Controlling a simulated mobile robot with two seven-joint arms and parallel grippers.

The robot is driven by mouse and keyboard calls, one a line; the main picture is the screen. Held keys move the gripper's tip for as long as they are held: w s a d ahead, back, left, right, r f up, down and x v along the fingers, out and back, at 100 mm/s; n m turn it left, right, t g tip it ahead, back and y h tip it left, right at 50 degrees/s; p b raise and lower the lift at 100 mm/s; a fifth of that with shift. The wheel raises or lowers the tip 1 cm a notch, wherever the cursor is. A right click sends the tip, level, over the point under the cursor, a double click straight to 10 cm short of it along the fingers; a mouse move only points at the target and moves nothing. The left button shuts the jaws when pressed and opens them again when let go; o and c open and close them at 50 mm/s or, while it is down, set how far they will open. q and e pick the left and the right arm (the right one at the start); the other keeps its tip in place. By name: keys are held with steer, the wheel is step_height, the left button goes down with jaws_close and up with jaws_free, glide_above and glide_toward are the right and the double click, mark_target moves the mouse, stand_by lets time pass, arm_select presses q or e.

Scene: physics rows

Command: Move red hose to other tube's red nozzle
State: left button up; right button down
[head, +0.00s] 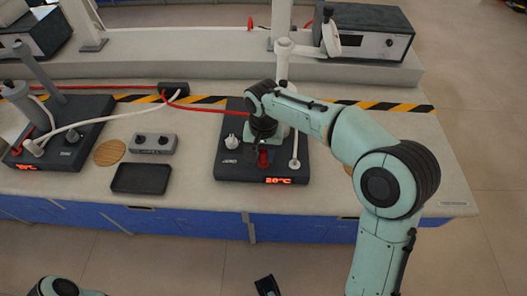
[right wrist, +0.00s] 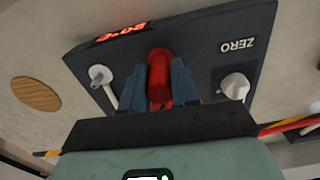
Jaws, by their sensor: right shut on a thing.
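My right gripper (head: 263,152) reaches down over the right hot plate (head: 232,170). In the right wrist view its two blue-grey fingers (right wrist: 158,90) are shut on a red cylindrical piece (right wrist: 158,62). I cannot tell whether this piece is the hose end or a fitting. The red hose (head: 215,108) runs from a black box (head: 173,89) to behind my right gripper, where its end is hidden. A white upright tube (head: 283,62) stands behind the gripper. At the left, a grey tube (head: 38,72) stands at the other hot plate (head: 85,125). My left gripper is not clearly visible.
A black tray (head: 141,178), a grey two-knob box (head: 153,143) and a round wooden disc (head: 109,152) lie between the plates. White hoses (head: 90,121) cross the left plate. A striped strip (head: 375,106) and a raised shelf (head: 180,43) lie behind.

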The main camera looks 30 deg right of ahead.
steer(key=shift+f, duration=0.4)
stand_by(0.5)
steer(key=shift+c, duration=1.9)
jaws_free()
steer(key=shift+r, duration=0.1)
steer(key=shift+r+p, duration=2.95)
steer(key=shift+r, duration=0.55)
